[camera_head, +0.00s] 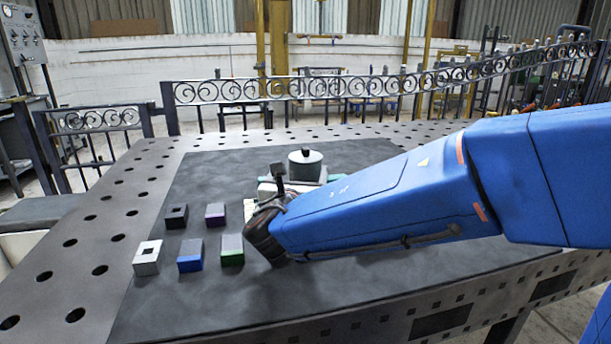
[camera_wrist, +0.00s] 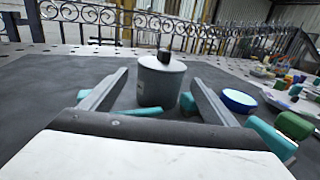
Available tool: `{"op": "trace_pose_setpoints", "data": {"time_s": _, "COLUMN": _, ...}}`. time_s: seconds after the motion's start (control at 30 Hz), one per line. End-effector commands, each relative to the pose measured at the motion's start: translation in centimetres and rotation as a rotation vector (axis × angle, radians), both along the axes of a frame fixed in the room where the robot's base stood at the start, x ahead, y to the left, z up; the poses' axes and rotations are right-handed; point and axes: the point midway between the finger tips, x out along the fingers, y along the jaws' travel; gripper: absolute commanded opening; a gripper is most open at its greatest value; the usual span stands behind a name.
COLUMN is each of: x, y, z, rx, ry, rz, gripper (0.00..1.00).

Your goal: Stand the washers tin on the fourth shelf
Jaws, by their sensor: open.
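A grey lidded tin (camera_wrist: 160,84) with a black knob stands upright in the wrist view. It also shows in the head view (camera_head: 305,157), just beyond my wrist. I see no label, so I cannot tell whether it is the washers tin. My gripper (camera_wrist: 159,76) is open, its two grey fingers apart and pointing toward the tin, which appears between them. I cannot tell how far beyond the fingertips it stands. In the head view my blue arm hides most of the gripper. No shelf can be made out in either view.
Small blocks stand left of my wrist on the dark mat (camera_head: 200,306): black (camera_head: 176,216), purple (camera_head: 215,214), grey (camera_head: 147,258), blue (camera_head: 190,255) and green (camera_head: 232,250). A blue bowl (camera_wrist: 238,100) and clutter lie right. A scroll-topped fence (camera_head: 230,92) runs behind the perforated table.

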Motion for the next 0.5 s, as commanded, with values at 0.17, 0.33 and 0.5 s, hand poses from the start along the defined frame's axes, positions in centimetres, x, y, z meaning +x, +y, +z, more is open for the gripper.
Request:
{"op": "trace_pose_setpoints", "data": {"time_s": 0.17, "x": 2.1, "y": -0.3, "z": 0.0, "rx": 0.001, "ry": 0.000, "rz": -0.001, "gripper": 0.81}}
{"op": "trace_pose_setpoints", "data": {"time_s": 0.33, "x": 2.8, "y": -0.3, "z": 0.0, "rx": 0.001, "ry": 0.000, "rz": 0.000, "gripper": 0.81}}
{"op": "trace_pose_setpoints", "data": {"time_s": 0.5, "x": 3.9, "y": -0.6, "z": 0.0, "rx": 0.001, "ry": 0.001, "rz": -0.002, "gripper": 0.81}}
